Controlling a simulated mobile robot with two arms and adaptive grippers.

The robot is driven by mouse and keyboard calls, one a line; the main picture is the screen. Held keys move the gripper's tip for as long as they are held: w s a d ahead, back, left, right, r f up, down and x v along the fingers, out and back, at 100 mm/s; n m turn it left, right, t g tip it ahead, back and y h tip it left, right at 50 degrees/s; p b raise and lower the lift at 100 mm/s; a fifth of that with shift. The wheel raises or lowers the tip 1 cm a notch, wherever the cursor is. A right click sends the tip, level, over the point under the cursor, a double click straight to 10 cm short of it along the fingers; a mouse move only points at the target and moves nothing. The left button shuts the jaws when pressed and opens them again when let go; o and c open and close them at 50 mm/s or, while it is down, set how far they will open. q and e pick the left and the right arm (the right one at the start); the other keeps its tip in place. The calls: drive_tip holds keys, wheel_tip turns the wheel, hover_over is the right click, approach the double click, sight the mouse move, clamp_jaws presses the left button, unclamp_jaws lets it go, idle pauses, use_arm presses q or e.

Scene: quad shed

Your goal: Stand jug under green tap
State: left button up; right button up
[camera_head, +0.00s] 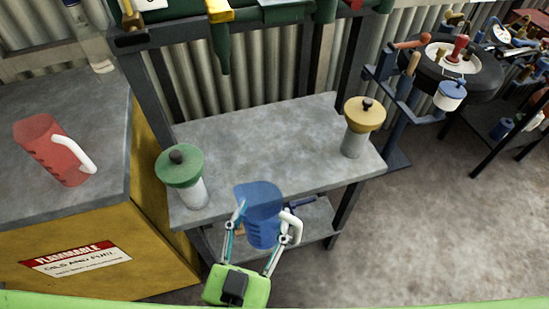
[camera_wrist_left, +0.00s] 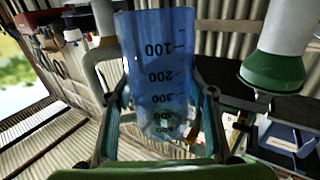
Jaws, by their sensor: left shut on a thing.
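A translucent blue jug (camera_head: 261,198) with a white handle is held in my left gripper (camera_head: 264,225), in front of the grey bench's near edge. The gripper is shut on the jug's body, one finger on each side. In the left wrist view the jug (camera_wrist_left: 158,65) shows its printed measuring scale between the fingers (camera_wrist_left: 160,100). A green tapered part (camera_head: 222,50) hangs below the rack at the top of the head view. I cannot tell whether it is the green tap. My right gripper is not in view.
The grey bench (camera_head: 255,135) has a clear middle. A green-lidded canister (camera_head: 180,168) stands at its left front, a yellow-lidded one (camera_head: 362,117) at its right. A red jug (camera_head: 55,152) stands on the yellow cabinet (camera_head: 100,245) at left. Dark posts frame the bench's back.

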use_arm(q)
drive_tip(key=shift+w+a+f+p, duration=0.3)
drive_tip(key=shift+w+a+f, duration=0.45)
drive_tip(key=shift+w, duration=1.9)
drive_tip(key=shift+w+a+f+p, duration=0.35)
drive_tip(key=shift+w+a, duration=0.75)
drive_tip(key=shift+w, duration=1.5)
drive_tip(key=shift+w+a+f+p, duration=0.2)
drive_tip(key=shift+w+a+f, duration=0.55)
drive_tip(key=shift+w, duration=1.9)
drive_tip(key=shift+a, duration=0.1)
drive_tip(key=o, duration=0.8)
drive_tip(key=shift+o, duration=0.2)
drive_tip(key=shift+s+r, duration=0.1)
drive_tip(key=shift+r, duration=0.05)
